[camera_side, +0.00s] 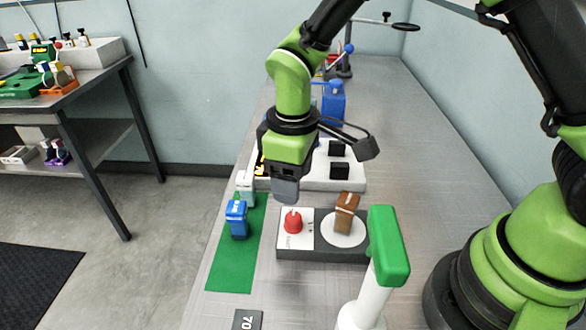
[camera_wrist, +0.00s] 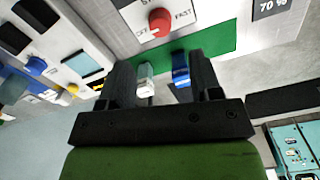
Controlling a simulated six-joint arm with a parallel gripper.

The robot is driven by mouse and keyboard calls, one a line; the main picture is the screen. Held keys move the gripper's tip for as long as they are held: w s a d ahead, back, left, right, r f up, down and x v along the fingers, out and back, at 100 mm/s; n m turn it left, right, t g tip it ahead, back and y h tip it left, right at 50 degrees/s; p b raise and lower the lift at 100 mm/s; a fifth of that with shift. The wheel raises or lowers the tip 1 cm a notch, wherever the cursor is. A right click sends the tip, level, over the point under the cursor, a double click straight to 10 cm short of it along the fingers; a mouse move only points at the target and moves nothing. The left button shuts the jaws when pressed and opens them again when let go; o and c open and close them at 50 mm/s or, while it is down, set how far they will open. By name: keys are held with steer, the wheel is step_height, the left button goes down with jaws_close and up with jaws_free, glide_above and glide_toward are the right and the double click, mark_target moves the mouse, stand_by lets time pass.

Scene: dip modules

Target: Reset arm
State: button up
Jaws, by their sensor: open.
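My gripper (camera_side: 285,190) hangs in the air above the bench, pointing down, behind the red knob and right of the green mat. Its two fingers (camera_wrist: 163,75) are apart in the wrist view, with nothing held. A blue module (camera_side: 236,218) stands on the green mat (camera_side: 232,268), with a white module (camera_side: 245,187) behind it. In the wrist view the white module (camera_wrist: 145,80) and blue module (camera_wrist: 181,70) appear between the fingers, but farther off. A brown module (camera_side: 346,212) sits slightly tilted on a white disc beside the red knob (camera_side: 293,222).
A white-and-green upright thing (camera_side: 388,250) stands in front of the disc unit. A white tray with black blocks (camera_side: 338,170) and a blue bottle (camera_side: 333,103) are behind. A "70" plate (camera_side: 246,319) lies in front. The bench's right side is mostly clear.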

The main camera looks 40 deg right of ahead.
steer(key=shift+r, duration=0.7)
